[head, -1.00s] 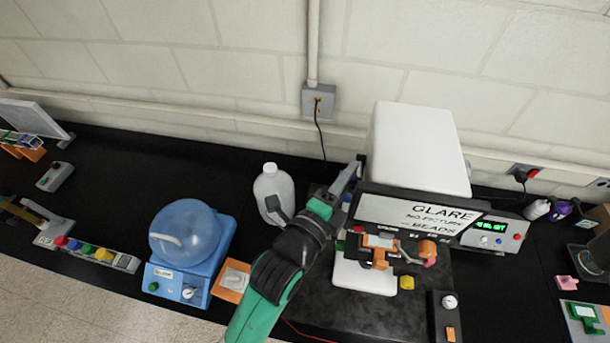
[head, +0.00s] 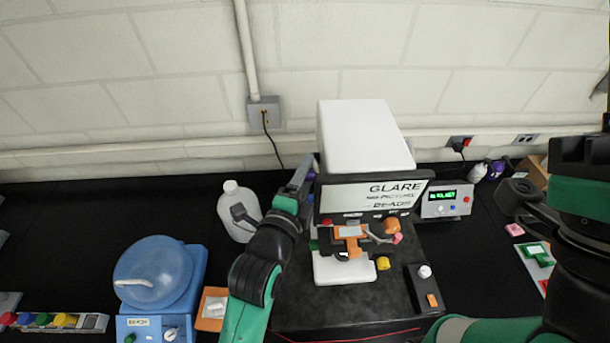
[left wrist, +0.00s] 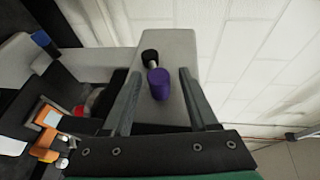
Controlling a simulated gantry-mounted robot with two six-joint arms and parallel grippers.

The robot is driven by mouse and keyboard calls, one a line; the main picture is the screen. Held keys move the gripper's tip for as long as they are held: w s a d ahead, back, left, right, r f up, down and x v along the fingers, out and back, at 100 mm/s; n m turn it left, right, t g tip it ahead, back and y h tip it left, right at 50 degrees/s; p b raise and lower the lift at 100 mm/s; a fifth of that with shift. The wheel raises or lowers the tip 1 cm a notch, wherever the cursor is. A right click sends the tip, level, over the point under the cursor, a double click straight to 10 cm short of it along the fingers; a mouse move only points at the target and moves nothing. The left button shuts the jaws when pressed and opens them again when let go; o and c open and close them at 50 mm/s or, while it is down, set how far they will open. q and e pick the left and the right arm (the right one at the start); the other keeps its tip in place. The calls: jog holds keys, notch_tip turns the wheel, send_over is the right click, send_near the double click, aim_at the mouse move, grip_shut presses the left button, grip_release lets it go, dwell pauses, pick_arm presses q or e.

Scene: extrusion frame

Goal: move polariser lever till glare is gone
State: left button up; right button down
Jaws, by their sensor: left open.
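A machine with a white housing (head: 365,140) carries a screen (head: 350,196) that reads "GLARE" and smaller words. Orange and grey fittings (head: 350,232) sit below the screen, over a white plate (head: 344,268). My left gripper (head: 304,180) is at the machine's left side. In the left wrist view its open fingers (left wrist: 157,76) straddle a purple knob (left wrist: 159,88), with a black knob (left wrist: 150,57) behind it, against a grey housing face. I cannot tell whether the fingers touch the purple knob, or which part is the polariser lever. My right arm shows at the right, its fingertips unseen.
A white bottle (head: 238,212) stands left of the left gripper. A blue device with a round dome (head: 152,272) is at the front left. A meter with a green display (head: 447,200) stands right of the screen. A small box with a white knob (head: 424,285) is at the front.

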pick_arm(q)
jog(key=p+v, duration=0.3)
jog(key=v, duration=0.8)
jog(key=shift+s, duration=0.3)
jog(key=shift+a, duration=0.15)
jog(key=w+a+r+n+t+y, duration=0.1)
jog(key=a+r+n+t, duration=0.3)
jog(key=r, duration=0.8)
jog(key=w+a+r+t+y, duration=0.1)
jog(key=a+r+t+y, duration=0.15)
jog(key=a+r, duration=0.65)
jog(key=s+a+r+n+t, duration=0.1)
jog(key=s+r+n+t, duration=0.2)
jog(key=r+n, duration=0.5)
jog(key=s+a+r+n+t, duration=0.2)
jog(key=s+r+n, duration=0.4)
jog(key=r+n, duration=0.3)
jog(key=shift+s+r+t+y, duration=0.35)
jog(key=shift+r+t+y, duration=0.1)
jog(key=shift+r, duration=0.4)
